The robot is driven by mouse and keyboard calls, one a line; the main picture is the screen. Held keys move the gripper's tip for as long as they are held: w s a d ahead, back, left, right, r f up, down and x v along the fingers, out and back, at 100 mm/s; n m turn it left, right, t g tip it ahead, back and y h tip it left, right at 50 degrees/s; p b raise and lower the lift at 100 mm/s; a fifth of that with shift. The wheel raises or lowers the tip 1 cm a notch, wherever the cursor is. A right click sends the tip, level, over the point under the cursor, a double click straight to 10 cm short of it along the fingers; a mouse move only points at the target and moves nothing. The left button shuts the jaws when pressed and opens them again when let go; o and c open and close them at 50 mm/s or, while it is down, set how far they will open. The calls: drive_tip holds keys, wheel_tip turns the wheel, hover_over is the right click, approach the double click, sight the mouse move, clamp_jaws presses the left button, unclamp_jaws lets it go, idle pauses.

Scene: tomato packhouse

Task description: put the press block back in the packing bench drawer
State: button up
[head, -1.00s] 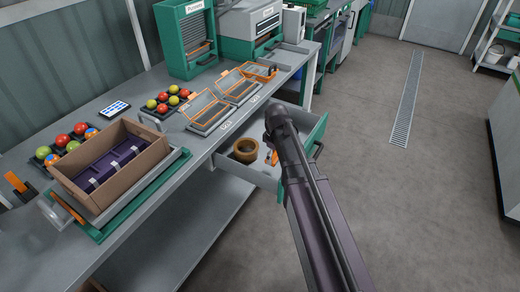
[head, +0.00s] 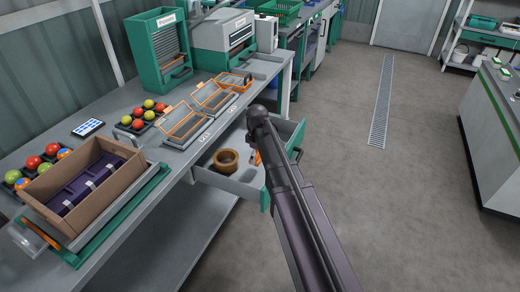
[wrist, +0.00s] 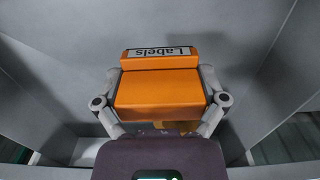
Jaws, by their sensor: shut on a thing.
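The packing bench drawer (head: 240,185) is pulled open, with grey walls and a green front. My gripper (wrist: 161,92) is shut on an orange block (wrist: 157,95), one finger on each side. The block has a raised step lettered "Labels". In the wrist view, grey walls and a grey floor surround it, so it appears to be in or just above the drawer. Whether it touches the drawer floor cannot be told. In the head view my arm hides most of the gripper. Only a bit of orange (head: 256,157) shows beside the arm. No other press block can be made out.
A brown ring-shaped roll (head: 226,160) lies in the drawer, left of my arm. The bench (head: 150,150) carries a cardboard box (head: 50,219), tomato trays, orange-framed trays (head: 182,122) and a green Punnets dispenser (head: 160,45).

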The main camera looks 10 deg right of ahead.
drive_tip(key=w+d, duration=0.1)
drive_tip(key=w, duration=0.2)
drive_tip(key=w+d, duration=0.1)
drive_tip(key=w, duration=0.2)
drive_tip(key=w+d+f, duration=0.1)
drive_tip(key=w, duration=0.2)
drive_tip(key=shift+w+d+b, duration=0.2)
drive_tip(key=shift+d+b, duration=0.1)
drive_tip(key=shift+b, duration=0.1)
drive_tip(key=shift+f, duration=0.1)
drive_tip(key=shift+f+b, duration=1.65)
drive_tip(key=shift+b, duration=0.1)
drive_tip(key=shift+f, duration=0.1)
drive_tip(key=o, duration=0.6)
drive_tip(key=shift+c, duration=0.2)
drive_tip(key=shift+o, duration=0.2)
drive_tip(key=shift+r, duration=0.2)
wheel_tip(320, 180, up, 12)
drive_tip(key=p, duration=1.2)
drive_tip(key=shift+s, duration=0.1)
